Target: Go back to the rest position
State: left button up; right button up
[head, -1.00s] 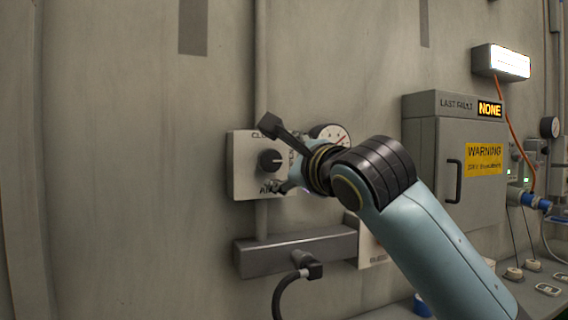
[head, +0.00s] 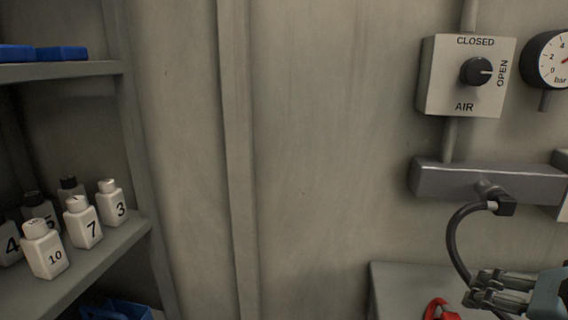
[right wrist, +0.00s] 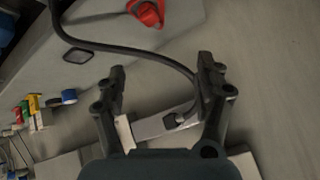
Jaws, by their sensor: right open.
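My right gripper (head: 482,290) is at the lower right of the head view, below the air valve box and near the black hose. In the right wrist view my right gripper (right wrist: 162,78) has its two dark fingers apart, with nothing held between them. The hose and the grey bar lie beyond the fingers there. My left gripper is not in view.
The air box (head: 432,95) has its knob (head: 476,71) pointing to OPEN; a gauge (head: 550,62) is beside it. A black hose (head: 455,240) hangs from a grey bar (head: 440,180). A red object (head: 440,308) lies on the bench (head: 395,290). Numbered bottles (head: 82,226) stand on shelves at left.

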jog(key=s+a+f+n+g+y, duration=0.1)
jog(key=s+f+n+g, duration=0.1)
jog(key=s+f+n, duration=0.3)
jog(key=s+a+f+n+g, duration=0.25)
jog(key=s+n, duration=0.25)
jog(key=s, duration=0.3)
jog(key=d+f+g+b, duration=0.25)
jog(key=f+b, duration=0.35)
jog(key=f, duration=2.5)
jog(key=s+d+f+m+b, duration=0.1)
jog(key=s+f+b, duration=0.4)
jog(key=s+f, duration=1.4)
notch_tip(320, 180, down, 4)
jog(key=shift+s+d+r, duration=0.1)
jog(key=shift+s+d, duration=0.25)
jog(key=shift+s, duration=0.05)
